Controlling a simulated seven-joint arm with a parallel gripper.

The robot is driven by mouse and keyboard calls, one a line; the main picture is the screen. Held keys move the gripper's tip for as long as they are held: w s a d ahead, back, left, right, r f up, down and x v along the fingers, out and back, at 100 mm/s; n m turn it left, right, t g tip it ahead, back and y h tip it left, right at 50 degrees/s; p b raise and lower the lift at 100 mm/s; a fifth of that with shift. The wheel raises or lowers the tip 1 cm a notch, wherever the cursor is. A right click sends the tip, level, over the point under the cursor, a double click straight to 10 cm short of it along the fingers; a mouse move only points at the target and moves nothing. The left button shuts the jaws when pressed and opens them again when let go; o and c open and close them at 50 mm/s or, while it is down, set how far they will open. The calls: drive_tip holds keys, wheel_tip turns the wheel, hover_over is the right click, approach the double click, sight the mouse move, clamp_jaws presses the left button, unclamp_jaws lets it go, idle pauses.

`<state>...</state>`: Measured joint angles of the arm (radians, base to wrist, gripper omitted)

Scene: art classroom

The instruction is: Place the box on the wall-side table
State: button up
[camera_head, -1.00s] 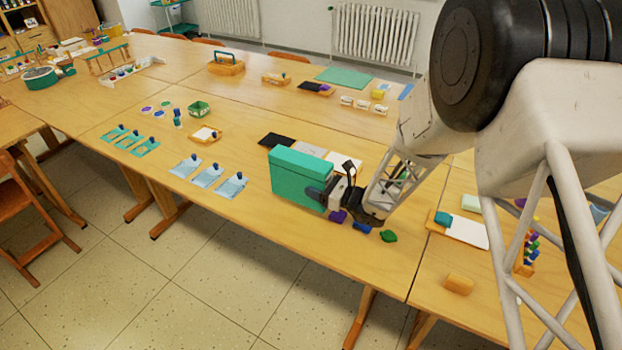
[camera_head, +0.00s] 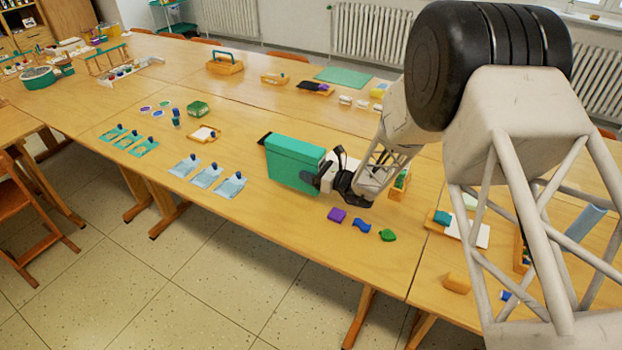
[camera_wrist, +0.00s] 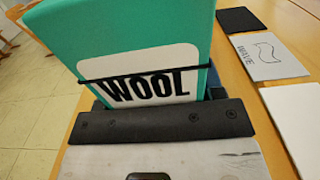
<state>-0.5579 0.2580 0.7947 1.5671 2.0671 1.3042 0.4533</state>
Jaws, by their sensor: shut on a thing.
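The teal box (camera_head: 292,163) is over the front table (camera_head: 285,230), toward its right half. Its white label reads WOOL in the wrist view (camera_wrist: 148,85). My gripper (camera_head: 322,180) is shut on the box's right end. The box looks upright; whether its bottom clears the table is hard to tell. The wall-side table (camera_head: 285,105) stands directly behind the front table, toward the radiators. My arm hides part of the right side of both tables.
Purple (camera_head: 337,215), blue (camera_head: 362,225) and green (camera_head: 387,235) pieces lie right of the box. A black card, mostly hidden, lies behind it. On the wall-side table are a wooden carrier (camera_head: 224,65), a green mat (camera_head: 342,75) and small items; bare wood shows between.

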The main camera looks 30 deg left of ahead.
drive_tip(key=shift+f, duration=1.7)
drive_tip(key=shift+f, duration=0.15)
drive_tip(key=o, duration=1.1)
drive_tip(key=shift+o, duration=0.2)
drive_tip(key=shift+d, duration=6)
